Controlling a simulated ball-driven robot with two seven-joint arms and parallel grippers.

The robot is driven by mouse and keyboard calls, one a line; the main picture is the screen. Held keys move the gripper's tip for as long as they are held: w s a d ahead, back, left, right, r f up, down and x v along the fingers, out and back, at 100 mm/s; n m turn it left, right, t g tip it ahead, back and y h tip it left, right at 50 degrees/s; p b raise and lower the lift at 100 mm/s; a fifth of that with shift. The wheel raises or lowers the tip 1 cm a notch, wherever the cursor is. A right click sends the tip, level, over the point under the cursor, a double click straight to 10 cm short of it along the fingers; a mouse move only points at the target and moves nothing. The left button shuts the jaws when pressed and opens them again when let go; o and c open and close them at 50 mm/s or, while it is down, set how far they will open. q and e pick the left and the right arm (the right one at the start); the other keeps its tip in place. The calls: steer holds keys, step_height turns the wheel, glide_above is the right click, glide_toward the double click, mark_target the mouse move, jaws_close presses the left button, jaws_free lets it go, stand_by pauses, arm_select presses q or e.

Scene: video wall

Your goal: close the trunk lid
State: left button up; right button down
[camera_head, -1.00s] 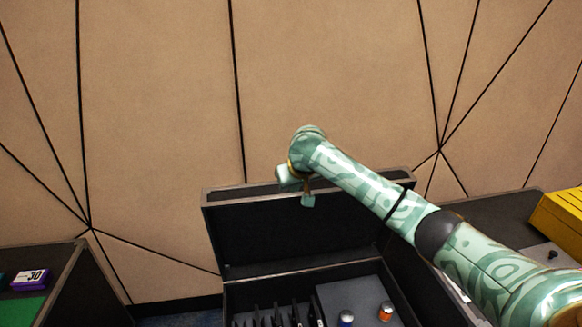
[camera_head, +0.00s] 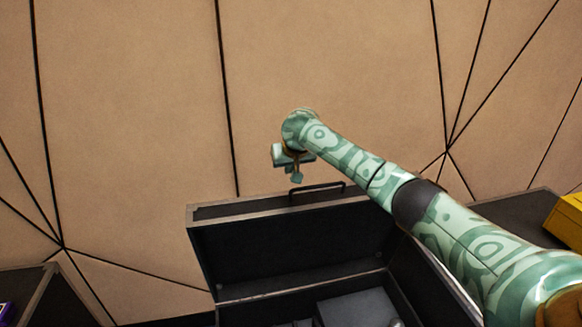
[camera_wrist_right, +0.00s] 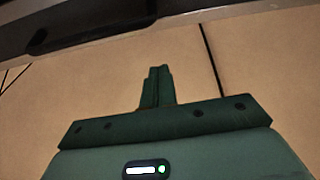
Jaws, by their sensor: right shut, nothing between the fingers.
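The black trunk stands open in the head view, with its lid (camera_head: 290,245) raised and leaning back toward the wall. A dark handle (camera_head: 317,189) shows on the lid's top edge. My left gripper is not in view.
The trunk's inside (camera_head: 350,308) shows only in part at the bottom. A dark surface with a yellow case (camera_head: 566,222) is at the right. Another dark-sided stand (camera_head: 40,290) is at the lower left. A tan panelled wall (camera_head: 130,120) rises behind.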

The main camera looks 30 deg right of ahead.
mark_target(293, 199)
steer(key=b+x, duration=0.1)
steer(key=x, duration=0.3)
steer(key=shift+s+b, duration=0.15)
steer(key=shift+b, duration=0.15)
steer(key=s, duration=0.1)
steer(key=s+p, duration=0.1)
steer(key=s, duration=0.1)
steer(key=shift+a+r, duration=0.25)
steer(key=shift+a, duration=0.15)
steer(key=shift+s+f, duration=0.1)
steer(key=shift+s, duration=0.3)
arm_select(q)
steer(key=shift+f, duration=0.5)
arm_select(e)
steer(key=shift+s+a+f, duration=0.1)
steer(key=shift+a+f, duration=0.05)
steer(key=shift+a, duration=0.05)
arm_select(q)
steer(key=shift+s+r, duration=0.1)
